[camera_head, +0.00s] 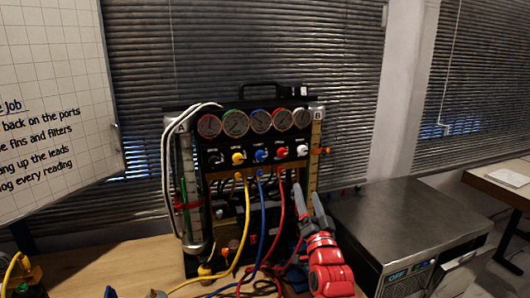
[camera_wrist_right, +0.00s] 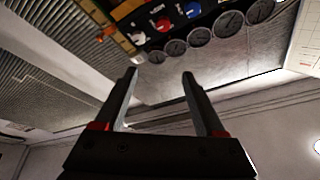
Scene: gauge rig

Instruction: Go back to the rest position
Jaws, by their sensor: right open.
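My right gripper (camera_head: 308,202), red with grey fingers, is raised in front of the lower right part of the gauge rig. Its fingers are apart with nothing between them. In the right wrist view the open gripper (camera_wrist_right: 160,78) shows two spread fingers, with the gauge rig (camera_wrist_right: 190,25) beyond them at the top. The gauge rig (camera_head: 260,154) carries a row of round gauges, with coloured knobs below them. Yellow, blue and red hoses hang from its front. My left gripper is not in view.
A grey metal box (camera_head: 415,218) stands right of the rig, close to my right arm. A wooden table (camera_head: 120,262) bears the rig, and hoses lie across its front. A whiteboard (camera_head: 55,100) stands at the left. Another table (camera_head: 505,182) is at the far right.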

